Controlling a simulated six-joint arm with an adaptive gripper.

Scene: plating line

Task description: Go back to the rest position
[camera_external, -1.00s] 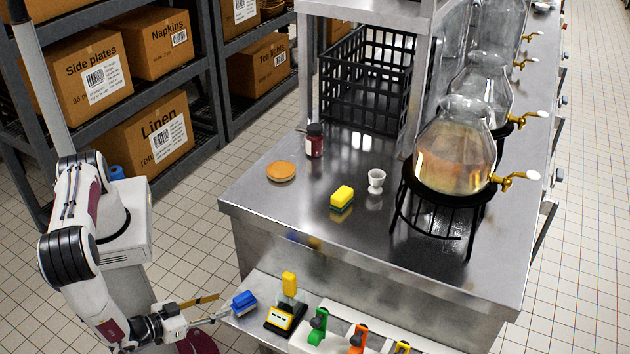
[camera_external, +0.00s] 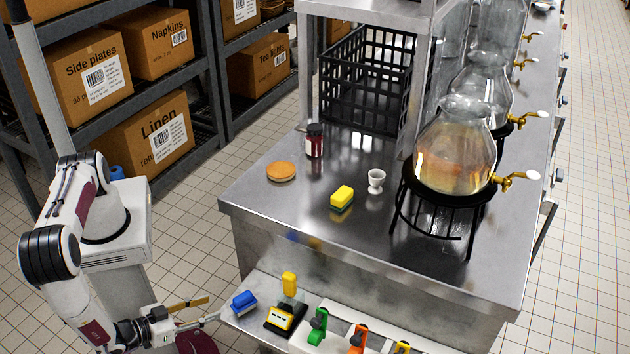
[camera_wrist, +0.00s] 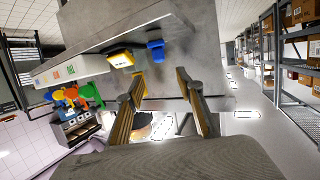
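My gripper (camera_external: 213,308) is low at the left end of the lower front shelf. In the wrist view my gripper (camera_wrist: 160,76) has its two fingers wide apart with nothing held between them. A blue block-like item (camera_external: 243,302) lies on the shelf just to the right of the fingertips, apart from them. It also shows in the wrist view (camera_wrist: 155,46), ahead of the fingers.
The lower shelf holds a yellow-and-black holder (camera_external: 285,317) and green (camera_external: 318,327) and orange (camera_external: 357,338) tools. The steel counter bears a yellow sponge (camera_external: 342,196), white cup (camera_external: 376,180), dark jar (camera_external: 314,141), orange disc (camera_external: 281,172) and glass dispenser (camera_external: 455,150). Shelving stands behind my arm.

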